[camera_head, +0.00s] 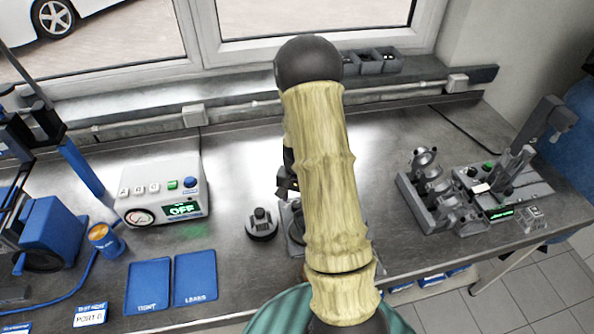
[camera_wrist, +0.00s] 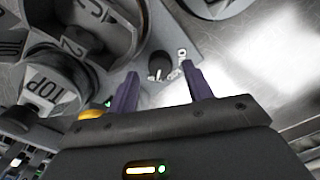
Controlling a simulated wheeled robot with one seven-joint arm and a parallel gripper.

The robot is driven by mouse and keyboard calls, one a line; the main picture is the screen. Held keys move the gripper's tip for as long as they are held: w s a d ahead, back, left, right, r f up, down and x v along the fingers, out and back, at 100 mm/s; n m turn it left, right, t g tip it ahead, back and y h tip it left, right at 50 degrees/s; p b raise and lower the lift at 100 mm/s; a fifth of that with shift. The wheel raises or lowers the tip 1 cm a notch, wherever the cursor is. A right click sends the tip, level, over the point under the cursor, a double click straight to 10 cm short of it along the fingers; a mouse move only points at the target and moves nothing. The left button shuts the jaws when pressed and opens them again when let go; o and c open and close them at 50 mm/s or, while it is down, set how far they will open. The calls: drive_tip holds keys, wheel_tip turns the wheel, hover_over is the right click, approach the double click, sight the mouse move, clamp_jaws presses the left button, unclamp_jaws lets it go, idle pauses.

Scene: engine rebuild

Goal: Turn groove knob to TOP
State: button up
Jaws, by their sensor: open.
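In the wrist view, a small dark round knob (camera_wrist: 160,64) stands on a grey plate (camera_wrist: 190,42), with small pale markings beside it that are too small to read. My gripper (camera_wrist: 160,70) is open, and its two purple fingers point toward the plate, one on each side of the knob in the picture. I cannot tell whether they touch it. A grey part with a raised TOP label (camera_wrist: 45,90) is at the left. In the head view, the grey fixture (camera_head: 293,226) is mostly hidden behind my arm, and the knob does not show.
Left on the steel bench are a white control box (camera_head: 150,192), two blue mats (camera_head: 148,284) and an orange-topped can (camera_head: 104,240). A dark round part (camera_head: 261,226) stands left of the fixture. Grey stands (camera_head: 432,190) are at the right. Bench between them and my arm is clear.

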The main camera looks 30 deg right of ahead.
wheel_tip(320, 180, up, 15)
drive_tip(key=b, duration=0.2)
drive_tip(key=shift+s, duration=0.1)
idle(0.5)
drive_tip(key=s+a+n+t, duration=0.2)
drive_tip(key=s+a+n, duration=0.7)
drive_tip(key=s+a, duration=0.3)
drive_tip(key=shift+a+r, duration=0.3)
drive_tip(key=shift+a, duration=0.55)
